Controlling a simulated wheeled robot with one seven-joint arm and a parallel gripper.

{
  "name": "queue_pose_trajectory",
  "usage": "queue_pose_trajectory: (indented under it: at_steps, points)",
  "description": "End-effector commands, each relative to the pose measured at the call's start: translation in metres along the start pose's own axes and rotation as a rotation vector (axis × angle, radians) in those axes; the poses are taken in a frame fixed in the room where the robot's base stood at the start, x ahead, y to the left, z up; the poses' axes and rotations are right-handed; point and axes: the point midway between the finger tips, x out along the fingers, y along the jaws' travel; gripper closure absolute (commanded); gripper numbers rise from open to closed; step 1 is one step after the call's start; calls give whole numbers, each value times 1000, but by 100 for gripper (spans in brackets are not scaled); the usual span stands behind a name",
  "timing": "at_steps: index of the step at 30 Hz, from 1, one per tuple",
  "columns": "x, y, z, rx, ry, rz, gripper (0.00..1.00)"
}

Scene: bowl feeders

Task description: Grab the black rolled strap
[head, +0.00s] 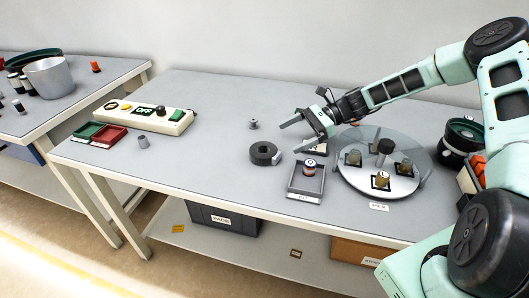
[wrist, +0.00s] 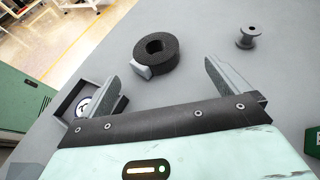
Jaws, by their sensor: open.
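The black rolled strap (head: 264,153) lies flat on the grey table as a thick ring with a hole, left of the grey tray. In the wrist view the strap (wrist: 158,52) is ahead of my gripper, between the lines of the two fingers, with a light grey end piece at its near edge. My gripper (head: 300,134) is open and empty above the table, to the right of and behind the strap. In the wrist view both fingers of my gripper (wrist: 178,78) are spread wide, apart from the strap.
A grey spool (head: 253,124) stands behind the strap. A small tray (head: 304,185) holds a round part, and a clear round turntable (head: 352,184) with several parts is right of it. A control panel (head: 150,116) stands at the left.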

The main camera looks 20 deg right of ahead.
Motion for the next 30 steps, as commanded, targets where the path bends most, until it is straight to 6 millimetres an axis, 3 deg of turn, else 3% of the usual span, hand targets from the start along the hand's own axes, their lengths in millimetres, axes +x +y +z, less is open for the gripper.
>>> queue_pose_trajectory:
  at_steps: [3,11,19,29,30]
  points:
    - [20,1,1,-1,-2,2,0]
    - [38,2,2,-1,0,2,0]
    - [76,8,7,0,0,3,0]
    - [85,7,6,-1,2,0,0]
    - [84,7,6,-1,2,0,6]
